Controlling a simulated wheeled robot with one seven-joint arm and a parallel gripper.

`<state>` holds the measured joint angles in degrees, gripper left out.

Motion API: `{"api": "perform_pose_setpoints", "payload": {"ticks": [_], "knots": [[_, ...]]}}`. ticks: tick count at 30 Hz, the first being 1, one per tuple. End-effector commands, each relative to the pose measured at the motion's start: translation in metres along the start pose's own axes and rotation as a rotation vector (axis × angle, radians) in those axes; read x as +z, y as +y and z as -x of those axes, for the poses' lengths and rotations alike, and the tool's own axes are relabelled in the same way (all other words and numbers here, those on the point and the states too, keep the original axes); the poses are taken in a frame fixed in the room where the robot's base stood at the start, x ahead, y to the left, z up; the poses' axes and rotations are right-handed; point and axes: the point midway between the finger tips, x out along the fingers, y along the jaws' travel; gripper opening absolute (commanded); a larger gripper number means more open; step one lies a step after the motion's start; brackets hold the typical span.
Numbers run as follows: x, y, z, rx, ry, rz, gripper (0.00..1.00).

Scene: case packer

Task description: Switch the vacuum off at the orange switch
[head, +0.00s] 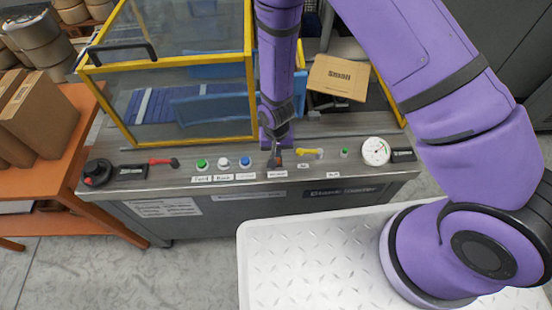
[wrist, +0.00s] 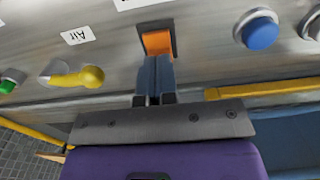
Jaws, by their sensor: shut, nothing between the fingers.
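The orange switch (wrist: 157,43) sits in a dark frame on the grey panel in the wrist view. My gripper (wrist: 155,62) has its fingers together, with the tips at the near edge of the switch. They look to touch it or nearly so. In the head view my gripper (head: 276,158) points down at the panel between the blue button and the yellow lever. There it mostly hides the switch. Which way the switch is tipped is hard to tell.
A blue button (wrist: 260,31) and a yellow lever (wrist: 78,76) flank the switch. A red lever (head: 163,161), green button (head: 201,163), white button (head: 223,163) and gauge (head: 375,151) line the panel. A yellow-framed guard (head: 250,75) stands behind my gripper.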

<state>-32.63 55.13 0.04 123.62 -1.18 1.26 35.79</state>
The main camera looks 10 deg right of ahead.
Motion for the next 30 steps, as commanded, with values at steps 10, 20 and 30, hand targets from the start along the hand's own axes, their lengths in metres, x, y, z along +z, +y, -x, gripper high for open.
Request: {"api": "perform_pose_setpoints", "payload": {"ticks": [10,20,30], "knots": [[0.0,0.0,-0.005,0.0,0.0,0.0,0.0],[0.0,0.0,-0.009,0.0,0.0,0.0,0.0],[0.0,0.0,0.001,-0.001,0.001,0.0,0.0]]}}
